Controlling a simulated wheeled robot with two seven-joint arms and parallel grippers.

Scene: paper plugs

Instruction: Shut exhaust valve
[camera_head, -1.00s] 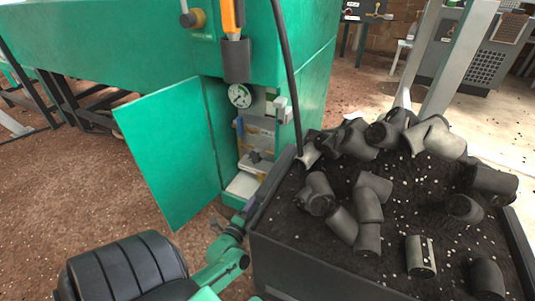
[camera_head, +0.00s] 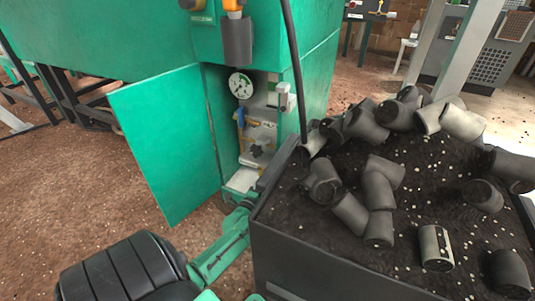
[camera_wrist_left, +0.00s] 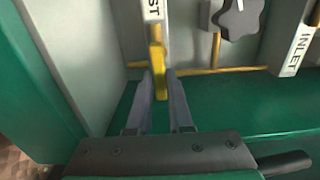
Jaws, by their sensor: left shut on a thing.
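The exhaust valve's yellow handle (camera_wrist_left: 157,58) hangs below a white label in the left wrist view, where only the letters "ST" show. My left gripper (camera_wrist_left: 159,77) is shut on this handle, one finger on each side of its lower part. The handle points roughly straight down in that view. In the head view my left arm reaches to the lower part of the open valve cabinet (camera_head: 246,182); the fingers are hard to make out there. My right gripper is in neither view now.
The green cabinet door (camera_head: 168,145) stands open on the left. A dark bin (camera_head: 320,262) of black plugs and granules stands close on the right of my arm. A gauge (camera_head: 240,85) sits above the valves. An "INLET" label (camera_wrist_left: 308,40) and a grey knob (camera_wrist_left: 240,17) are nearby.

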